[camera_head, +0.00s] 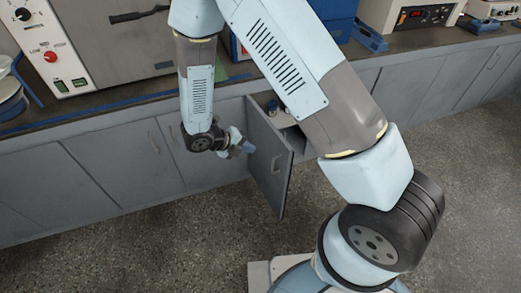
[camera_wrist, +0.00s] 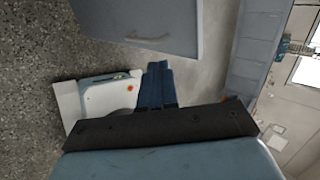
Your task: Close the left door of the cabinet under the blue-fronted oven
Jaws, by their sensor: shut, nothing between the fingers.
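The left cabinet door (camera_head: 268,150) stands open, swung out from the grey cabinet under the bench. Its outer face, with a pale handle (camera_head: 276,165), is turned toward the left of the head view. My gripper (camera_head: 249,148) is shut and empty, on the outer-face side of this door, close to it; contact cannot be told. In the wrist view, the door (camera_wrist: 135,18) and its handle (camera_wrist: 150,38) lie at the top, beyond my shut blue fingers (camera_wrist: 158,82). The blue-fronted oven (camera_head: 239,48) is mostly hidden behind my arm.
Small items (camera_head: 272,107) sit inside the open cabinet. A closed cabinet door (camera_head: 110,165) and others line the left; more closed doors (camera_head: 452,80) run right. The bench top (camera_head: 130,97) carries equipment. Speckled floor (camera_head: 170,240) in front is clear.

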